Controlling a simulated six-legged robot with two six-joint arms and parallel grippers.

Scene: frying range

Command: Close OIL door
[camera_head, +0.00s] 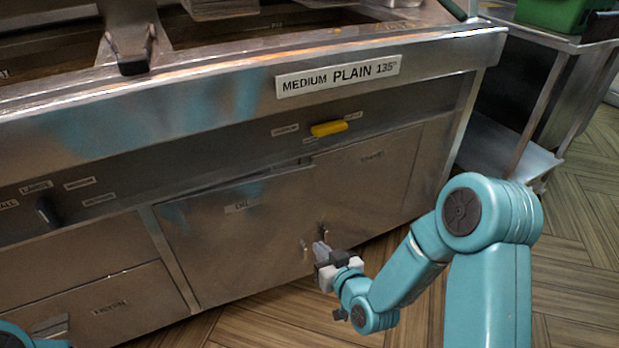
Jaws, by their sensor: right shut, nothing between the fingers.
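The OIL door (235,245) is a steel panel with a small OIL label, low on the front of the frying range. It looks flush or almost flush with the front; I cannot tell whether a small gap is left. Its small handle (304,250) is at its right edge. My right gripper (321,250) is shut and empty, with its tips close to the handles at the door's right edge; I cannot tell whether it touches. Part of my left arm shows at the bottom left corner, and its gripper is not clearly seen.
Right of the OIL door is another steel door (368,180) with its own handle (323,231). A yellow knob (328,128) sits above. A steel side table (505,145) with a green bin (552,14) stands right. The wooden floor (260,322) in front is clear.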

